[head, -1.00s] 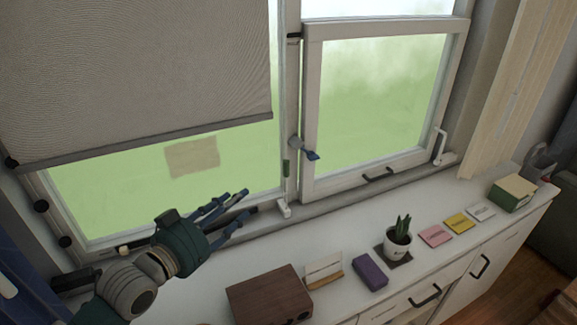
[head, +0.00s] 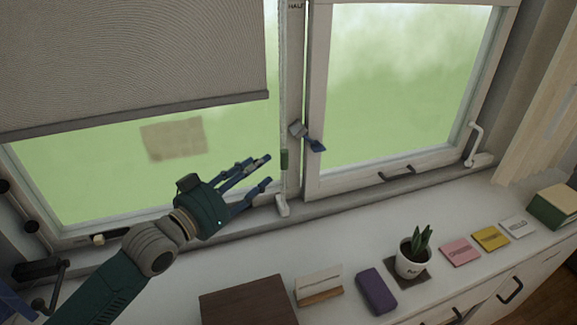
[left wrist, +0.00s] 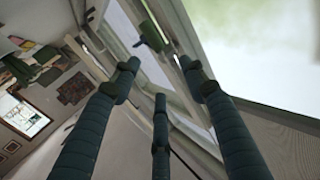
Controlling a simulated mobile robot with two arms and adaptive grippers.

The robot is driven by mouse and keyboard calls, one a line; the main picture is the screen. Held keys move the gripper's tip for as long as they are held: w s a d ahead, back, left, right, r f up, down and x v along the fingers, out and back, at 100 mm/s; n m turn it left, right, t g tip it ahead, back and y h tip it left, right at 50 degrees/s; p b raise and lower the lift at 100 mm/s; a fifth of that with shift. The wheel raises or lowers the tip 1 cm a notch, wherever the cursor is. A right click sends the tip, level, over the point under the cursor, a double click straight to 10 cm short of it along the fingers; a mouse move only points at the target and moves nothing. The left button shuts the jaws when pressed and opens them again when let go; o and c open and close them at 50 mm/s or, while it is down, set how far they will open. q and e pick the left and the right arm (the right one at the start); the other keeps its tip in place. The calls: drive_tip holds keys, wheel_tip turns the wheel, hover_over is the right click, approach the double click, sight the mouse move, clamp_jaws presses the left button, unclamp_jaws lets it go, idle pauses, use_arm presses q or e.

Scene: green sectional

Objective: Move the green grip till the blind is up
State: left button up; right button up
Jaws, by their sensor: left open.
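The green grip (head: 284,159) is a small upright piece on the thin cord or rod beside the window's middle post, and it also shows in the left wrist view (left wrist: 151,35). The grey blind (head: 130,55) hangs over the upper part of the left pane, its bottom bar slanting across the picture above a tan patch. My left gripper (head: 263,173) is open and empty, its fingers pointing right, just left of and slightly below the grip. The fingers appear apart from it. In the left wrist view the grip lies beyond the spread fingertips. My right gripper is not in view.
A blue window handle (head: 308,138) sits close right of the grip. A white bracket (head: 282,205) stands below it on the sill. A brown box (head: 249,296), purple block (head: 376,290) and potted plant (head: 412,256) stand on the counter below.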

sight(284, 159)
use_arm(q)
drive_tip(key=x, duration=0.3)
drive_tip(key=f+p+x, duration=0.1)
drive_tip(key=x, duration=0.2)
drive_tip(key=f+x, duration=0.1)
drive_tip(key=x, duration=0.3)
drive_tip(key=shift+d+f, duration=0.1)
drive_tip(key=shift+f, duration=0.15)
drive_tip(key=shift+w+d+f+p, duration=0.1)
drive_tip(key=shift+w+d+p, duration=0.3)
drive_tip(key=shift+w, duration=0.1)
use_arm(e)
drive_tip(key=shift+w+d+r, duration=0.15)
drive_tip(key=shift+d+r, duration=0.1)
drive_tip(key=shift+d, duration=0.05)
use_arm(q)
drive_tip(key=shift+c, duration=0.5)
clamp_jaws()
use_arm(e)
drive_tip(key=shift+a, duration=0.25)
